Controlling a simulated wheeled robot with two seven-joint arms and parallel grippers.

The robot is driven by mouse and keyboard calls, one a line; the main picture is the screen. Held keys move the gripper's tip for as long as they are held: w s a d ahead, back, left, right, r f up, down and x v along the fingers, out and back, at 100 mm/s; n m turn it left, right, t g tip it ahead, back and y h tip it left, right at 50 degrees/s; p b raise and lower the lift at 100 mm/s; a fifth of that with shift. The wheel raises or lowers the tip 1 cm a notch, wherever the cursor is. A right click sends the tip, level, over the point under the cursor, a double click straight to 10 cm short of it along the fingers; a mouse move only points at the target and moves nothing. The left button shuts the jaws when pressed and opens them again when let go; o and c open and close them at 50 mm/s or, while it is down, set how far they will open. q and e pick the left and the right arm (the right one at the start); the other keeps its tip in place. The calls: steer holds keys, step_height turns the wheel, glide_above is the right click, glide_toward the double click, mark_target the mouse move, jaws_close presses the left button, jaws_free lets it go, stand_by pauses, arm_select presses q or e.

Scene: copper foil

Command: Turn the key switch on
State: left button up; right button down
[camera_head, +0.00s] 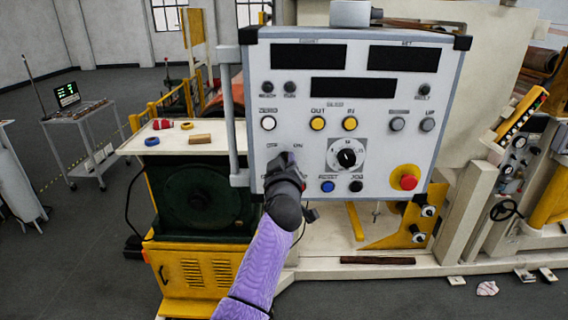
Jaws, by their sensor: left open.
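The control panel (290,220) is a light grey box with dark displays, buttons and a dial. The key switch lies under the small OFF and ON labels at the panel's left middle. My left gripper (284,164) is right in front of that spot and hides most or all of the switch, so I cannot tell the key's position. The gripper is open, with its fingertips close to the panel face. I cannot tell whether they touch the key. My right gripper is not in view.
A black dial (346,157) sits right of the gripper, with a blue button (327,186) and a black button (355,186) below it. A red emergency stop (407,182) is at the lower right. White and yellow buttons (318,124) run above.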

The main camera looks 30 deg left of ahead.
arm_select(q)
steer(key=shift+d, duration=0.1)
jaws_close()
steer(key=shift+m, duration=0.3)
steer(key=shift+d+m, duration=0.1)
steer(key=shift+m, duration=5.4)
jaws_free()
